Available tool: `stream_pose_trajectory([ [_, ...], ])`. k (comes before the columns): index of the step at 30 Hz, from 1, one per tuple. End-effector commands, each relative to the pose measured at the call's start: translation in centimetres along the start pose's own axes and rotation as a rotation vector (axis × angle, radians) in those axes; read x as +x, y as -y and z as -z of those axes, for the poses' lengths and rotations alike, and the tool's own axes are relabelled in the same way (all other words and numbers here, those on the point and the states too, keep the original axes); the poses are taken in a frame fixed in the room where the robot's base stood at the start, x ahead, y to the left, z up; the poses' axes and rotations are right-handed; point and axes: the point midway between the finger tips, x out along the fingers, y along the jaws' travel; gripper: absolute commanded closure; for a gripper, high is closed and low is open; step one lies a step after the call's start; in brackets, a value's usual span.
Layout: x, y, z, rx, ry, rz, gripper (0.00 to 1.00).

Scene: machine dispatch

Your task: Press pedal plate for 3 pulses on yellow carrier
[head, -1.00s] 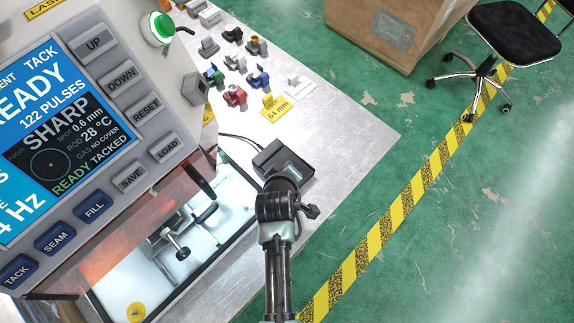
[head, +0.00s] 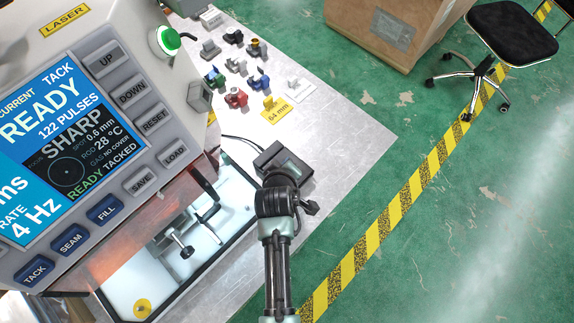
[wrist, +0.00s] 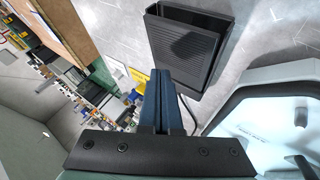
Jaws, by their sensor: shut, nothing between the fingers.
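The pedal (head: 281,158) is a black box with a cable on the metal bench. In the wrist view its ribbed pedal plate (wrist: 183,50) sits between raised black side walls. My gripper (head: 283,178) is shut and empty, with its fingertips (wrist: 162,76) overlapping the plate's near edge in the wrist view. I cannot tell whether they touch it. A yellow disc (head: 142,308) lies on the white floor of the machine's chamber. I cannot tell whether it belongs to the yellow carrier. The screen (head: 55,135) reads READY, 122 PULSES, SHARP and READY TACKED.
The machine's button panel (head: 130,95) and chamber with a clamp (head: 182,243) are left of my arm. Several small coloured fixtures (head: 236,98) and a yellow 64 mm label (head: 277,112) stand behind the pedal. A cardboard box (head: 395,30) and chair (head: 510,35) are beyond the bench.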

Motion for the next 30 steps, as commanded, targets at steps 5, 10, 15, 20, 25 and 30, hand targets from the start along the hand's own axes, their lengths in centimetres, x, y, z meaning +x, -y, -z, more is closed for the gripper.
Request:
stream_pose_trajectory([
  [5,-1.7,-1.3,1.2,-0.001,-0.001,-0.001,1.00],
  [10,-2.8,-2.1,2.0,-0.001,-0.001,-0.001,1.00],
  [15,-3.1,-2.2,2.2,0.000,0.000,0.000,1.00],
  [20,-3.0,-2.2,2.2,0.000,0.000,0.000,1.00],
  [25,-3.0,-2.2,2.2,0.000,0.000,0.000,1.00],
  [30,-3.0,-2.2,2.2,0.000,-0.001,0.000,1.00],
])
